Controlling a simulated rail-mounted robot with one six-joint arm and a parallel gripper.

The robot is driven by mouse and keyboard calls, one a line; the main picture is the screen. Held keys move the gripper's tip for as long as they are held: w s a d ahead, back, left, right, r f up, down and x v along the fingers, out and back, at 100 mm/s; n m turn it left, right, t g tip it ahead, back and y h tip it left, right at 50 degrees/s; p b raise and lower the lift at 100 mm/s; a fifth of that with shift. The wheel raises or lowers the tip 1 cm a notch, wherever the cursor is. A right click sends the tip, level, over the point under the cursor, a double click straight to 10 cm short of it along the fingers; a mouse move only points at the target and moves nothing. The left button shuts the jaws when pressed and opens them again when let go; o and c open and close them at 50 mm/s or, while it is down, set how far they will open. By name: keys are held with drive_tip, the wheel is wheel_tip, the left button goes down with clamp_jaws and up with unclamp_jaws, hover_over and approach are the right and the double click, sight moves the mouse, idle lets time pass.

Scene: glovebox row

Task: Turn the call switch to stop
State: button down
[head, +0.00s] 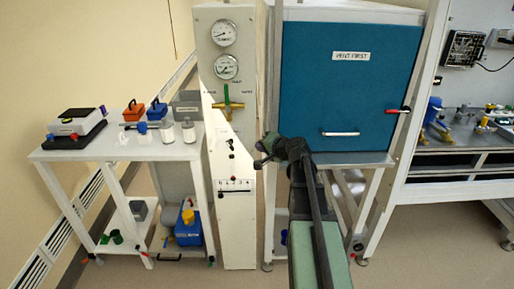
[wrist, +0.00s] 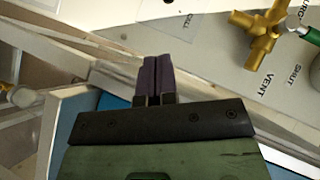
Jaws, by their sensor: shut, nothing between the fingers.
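My gripper (head: 262,161) is in front of the right edge of the white control panel (head: 239,240) in the head view. In the wrist view, its two dark purple fingers (wrist: 157,60) are pressed together and empty, apart from any control. A "CALL" label (wrist: 187,20) shows on the panel at the top of the wrist view. A small dark part (wrist: 168,1) beside it is cut off by the frame edge. In the head view, small dark controls (head: 231,144) sit mid-panel below the brass valve. I cannot read which is the call switch or its setting.
Two gauges (head: 223,33) and a brass valve (head: 228,105) are higher on the panel; the valve also shows in the wrist view (wrist: 262,38). A numbered scale (head: 236,190) is lower. A blue door (head: 350,90) stands right, a loaded white table (head: 85,150) left.

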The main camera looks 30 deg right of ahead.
sight(230, 146)
drive_tip(key=w+a+f+b, duration=0.1)
drive_tip(key=w, duration=0.2)
drive_tip(key=w+a+f+b, duration=0.1)
drive_tip(key=w+a+f, duration=0.1)
drive_tip(key=w+a+f+b, duration=0.1)
drive_tip(key=w+b, duration=0.1)
drive_tip(key=w, duration=0.1)
drive_tip(key=shift+w+a+f, duration=0.25)
drive_tip(key=shift+w+f, duration=0.1)
drive_tip(key=shift+a+f, duration=0.1)
